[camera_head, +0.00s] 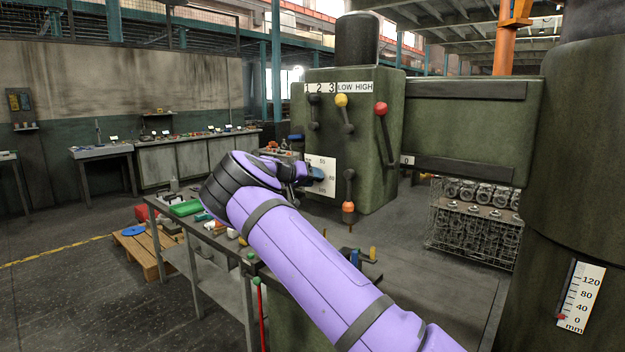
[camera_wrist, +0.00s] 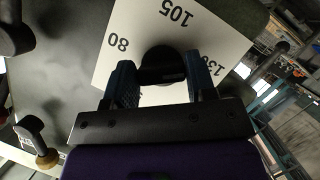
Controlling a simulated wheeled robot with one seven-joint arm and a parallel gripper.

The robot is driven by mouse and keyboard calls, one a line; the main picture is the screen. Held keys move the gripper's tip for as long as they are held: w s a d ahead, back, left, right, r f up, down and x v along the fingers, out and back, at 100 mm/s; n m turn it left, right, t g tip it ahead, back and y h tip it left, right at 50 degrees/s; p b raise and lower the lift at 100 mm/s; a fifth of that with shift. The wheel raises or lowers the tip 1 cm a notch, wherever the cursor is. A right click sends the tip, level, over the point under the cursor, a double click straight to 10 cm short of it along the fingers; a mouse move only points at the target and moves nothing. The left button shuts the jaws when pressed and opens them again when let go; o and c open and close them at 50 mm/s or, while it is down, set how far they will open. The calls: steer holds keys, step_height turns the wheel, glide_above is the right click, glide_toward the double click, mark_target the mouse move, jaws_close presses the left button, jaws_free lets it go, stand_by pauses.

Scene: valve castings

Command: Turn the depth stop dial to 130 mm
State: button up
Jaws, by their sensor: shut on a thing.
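The depth stop dial is a round black knob (camera_wrist: 163,64) on a white plate (camera_wrist: 125,22) marked 80, 105 and a partly covered number starting 13 in the wrist view. My gripper (camera_wrist: 163,78) is shut on the knob, with one blue-padded finger on each side. In the head view the plate (camera_head: 313,161) is on the front of the green drill head, low and left, and my gripper (camera_head: 316,173) covers the knob. No pointer mark on the knob can be made out, so its setting cannot be read.
Levers with a yellow knob (camera_head: 341,100), a red knob (camera_head: 381,108) and an orange knob (camera_head: 348,208) stick out near my gripper. A mm scale (camera_head: 583,297) is on the column at right, its red pointer near 0. A wire crate (camera_head: 433,232) holds castings.

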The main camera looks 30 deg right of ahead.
steer(key=shift+f+m+y, duration=0.1)
steer(key=shift+m+y, duration=0.2)
steer(key=shift+m, duration=0.2)
stand_by(0.3)
steer(key=o, duration=0.9)
steer(key=shift+o, duration=0.2)
steer(key=shift+t, duration=0.3)
steer(key=v, duration=1)
steer(key=shift+a+r, duration=0.2)
steer(key=shift+a, duration=0.15)
